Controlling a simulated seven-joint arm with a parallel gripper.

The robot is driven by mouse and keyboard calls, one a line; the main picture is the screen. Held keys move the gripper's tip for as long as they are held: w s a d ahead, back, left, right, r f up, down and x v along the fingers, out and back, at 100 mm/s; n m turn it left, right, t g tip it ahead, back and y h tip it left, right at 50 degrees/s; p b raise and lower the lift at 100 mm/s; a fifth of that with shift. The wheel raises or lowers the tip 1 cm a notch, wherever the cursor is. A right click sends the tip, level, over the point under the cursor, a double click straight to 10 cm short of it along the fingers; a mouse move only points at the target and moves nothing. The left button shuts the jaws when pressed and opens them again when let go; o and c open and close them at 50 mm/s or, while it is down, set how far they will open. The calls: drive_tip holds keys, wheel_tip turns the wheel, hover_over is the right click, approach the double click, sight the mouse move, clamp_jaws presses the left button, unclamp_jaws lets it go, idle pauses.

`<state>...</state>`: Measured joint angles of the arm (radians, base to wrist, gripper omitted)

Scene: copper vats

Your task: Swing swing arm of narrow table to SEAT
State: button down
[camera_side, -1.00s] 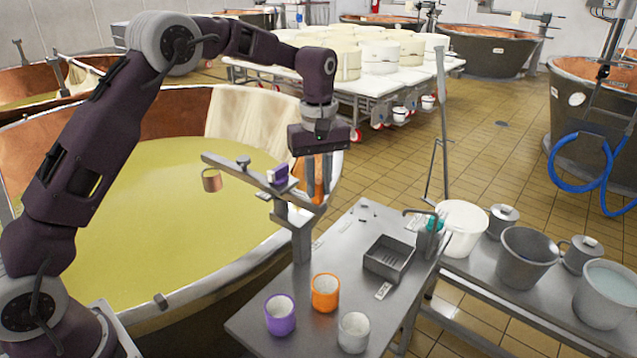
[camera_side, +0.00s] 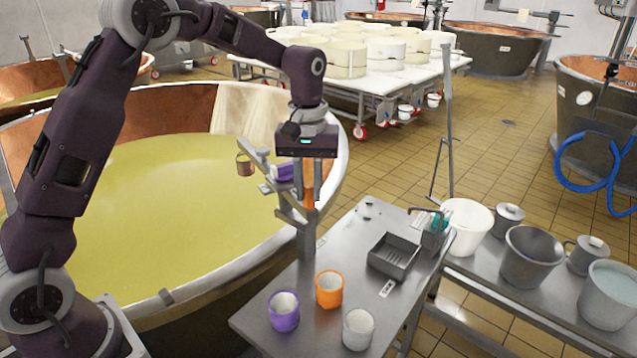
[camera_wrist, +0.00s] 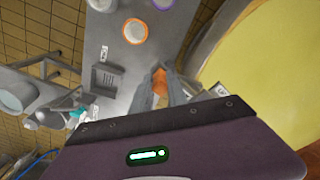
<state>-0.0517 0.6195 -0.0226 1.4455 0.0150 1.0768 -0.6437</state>
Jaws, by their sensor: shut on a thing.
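The narrow table (camera_side: 345,235) stands beside the vat, with a post at its vat-side edge. The grey swing arm (camera_side: 257,160) sits on this post and reaches over the vat. A copper cup (camera_side: 245,165) hangs at its far end and a purple block (camera_side: 285,172) sits along it. My gripper (camera_side: 310,195) points down and is shut on the orange handle (camera_side: 309,203) near the post. In the wrist view, the orange handle (camera_wrist: 159,80) shows between my fingers. Small labels lie near the post; I cannot read SEAT on any.
The vat (camera_side: 190,210) holds yellow liquid. Purple (camera_side: 284,318), orange (camera_side: 329,296) and white (camera_side: 358,335) cups stand at the table's front. A grey tray (camera_side: 395,262) lies at its right. Buckets (camera_side: 530,265) stand on a bench further right.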

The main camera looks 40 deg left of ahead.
drive_tip(key=s+a+m, duration=0.3)
drive_tip(key=a+m, duration=0.4)
drive_tip(key=m, duration=0.1)
drive_tip(key=s+a+m, duration=0.4)
drive_tip(key=a+m, duration=0.2)
drive_tip(key=m, duration=0.3)
drive_tip(key=shift+s+a+m, duration=0.25)
drive_tip(key=shift+a+m, duration=0.05)
drive_tip(key=shift+a, duration=0.05)
idle(0.4)
drive_tip(key=c, duration=1.3)
unclamp_jaws()
wheel_tip(320, 180, up, 7)
